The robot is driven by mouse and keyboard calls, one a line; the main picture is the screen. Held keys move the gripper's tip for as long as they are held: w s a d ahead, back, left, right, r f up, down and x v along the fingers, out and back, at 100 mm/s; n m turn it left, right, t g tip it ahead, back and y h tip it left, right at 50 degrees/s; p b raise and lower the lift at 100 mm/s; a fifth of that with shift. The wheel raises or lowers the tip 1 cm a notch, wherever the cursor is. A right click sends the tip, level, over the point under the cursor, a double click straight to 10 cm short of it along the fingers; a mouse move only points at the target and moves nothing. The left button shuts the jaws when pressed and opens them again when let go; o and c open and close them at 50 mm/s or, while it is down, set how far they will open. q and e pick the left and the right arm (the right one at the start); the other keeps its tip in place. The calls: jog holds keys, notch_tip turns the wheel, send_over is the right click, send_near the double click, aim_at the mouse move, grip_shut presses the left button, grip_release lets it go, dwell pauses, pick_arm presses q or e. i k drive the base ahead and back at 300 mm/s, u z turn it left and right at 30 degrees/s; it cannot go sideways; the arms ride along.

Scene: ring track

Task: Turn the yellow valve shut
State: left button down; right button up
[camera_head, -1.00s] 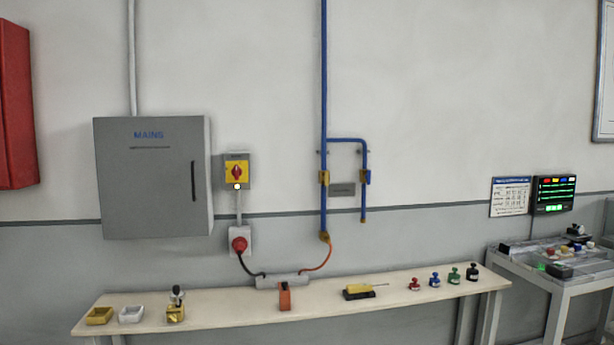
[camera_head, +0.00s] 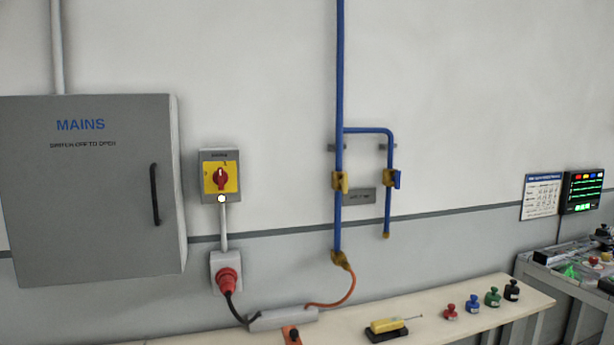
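The yellow valve (camera_head: 340,182) sits on the left, straight blue pipe on the wall. Its yellow handle points up and down, in line with the pipe. A second valve with a blue handle (camera_head: 394,179) sits on the right pipe branch, its handle also upright. Below, an orange hose (camera_head: 346,280) joins the lower end of the left pipe at a brass fitting (camera_head: 340,258). Neither of my grippers is in view.
The grey MAINS cabinet (camera_head: 95,205) and a red-yellow switch (camera_head: 220,178) are at left. A trolley (camera_head: 560,270) stands at right.

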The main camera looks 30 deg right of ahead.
aim_at(343, 182)
jog(key=z, duration=0.15)
jog(key=i, duration=0.9)
jog(key=z, duration=0.55)
